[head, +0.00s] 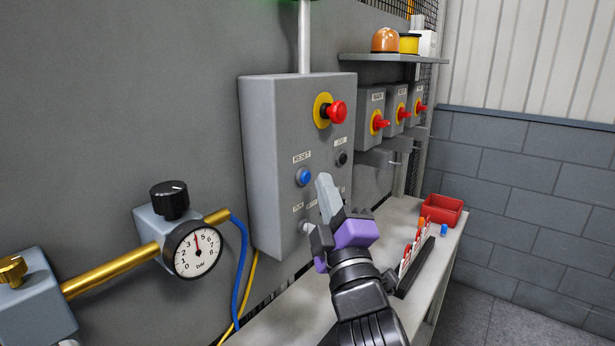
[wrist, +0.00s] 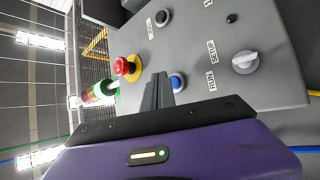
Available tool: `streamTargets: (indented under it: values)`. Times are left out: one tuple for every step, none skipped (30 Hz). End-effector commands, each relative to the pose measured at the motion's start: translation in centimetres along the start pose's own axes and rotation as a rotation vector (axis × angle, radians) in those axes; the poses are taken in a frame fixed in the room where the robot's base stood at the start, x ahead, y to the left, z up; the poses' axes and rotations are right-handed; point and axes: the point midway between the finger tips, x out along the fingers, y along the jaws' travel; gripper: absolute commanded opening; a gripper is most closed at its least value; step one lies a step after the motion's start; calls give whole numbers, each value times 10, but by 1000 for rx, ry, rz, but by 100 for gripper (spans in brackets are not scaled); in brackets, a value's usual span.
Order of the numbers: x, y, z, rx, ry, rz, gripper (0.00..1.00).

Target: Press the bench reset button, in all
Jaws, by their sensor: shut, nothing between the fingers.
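The blue reset button (head: 303,177) sits on the front of the grey control box (head: 265,150), under a RESET label. My gripper (head: 325,183) is shut and empty, its fingertips just right of the button in the head view. In the wrist view the blue button (wrist: 177,82) shows beside my closed fingertips (wrist: 160,80), partly hidden by them. I cannot tell whether the tips touch it; they look apart from it in the head view.
A red emergency stop (head: 337,112) on a yellow collar and a black button (head: 341,158) share the box. A pressure gauge (head: 197,248) with pipes is at left. A red bin (head: 441,209) and a tag rack (head: 415,262) stand on the bench at right.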

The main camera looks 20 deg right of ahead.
Motion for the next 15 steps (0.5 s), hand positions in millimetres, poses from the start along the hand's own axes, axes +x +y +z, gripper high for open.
streamTargets:
  values:
    - [-1, 4, 2, -1, -2, -1, 0]
    - [-3, 5, 3, -1, -3, -2, 0]
    - [-6, 7, 5, -1, -3, -3, 0]
    - [-7, 9, 6, 0, -2, -2, 0]
    - [-9, 11, 8, 1, -2, -2, 0]
    - [-12, 12, 10, 0, -3, -2, 0]
    - [-14, 14, 11, -1, -3, -2, 0]
    - [-16, 16, 12, 0, -3, -2, 0]
    - [-18, 17, 14, 1, -3, -3, 0]
    - [-20, 19, 16, 0, -3, -3, 0]
    - [-22, 20, 17, -1, -3, -3, 0]
    - [-24, 22, 18, 0, -2, -3, 0]
    - [-26, 23, 19, 1, -2, -2, 0]
    - [-28, 24, 21, 0, -2, -2, 0]
    - [-30, 24, 22, 0, -3, -2, 0]
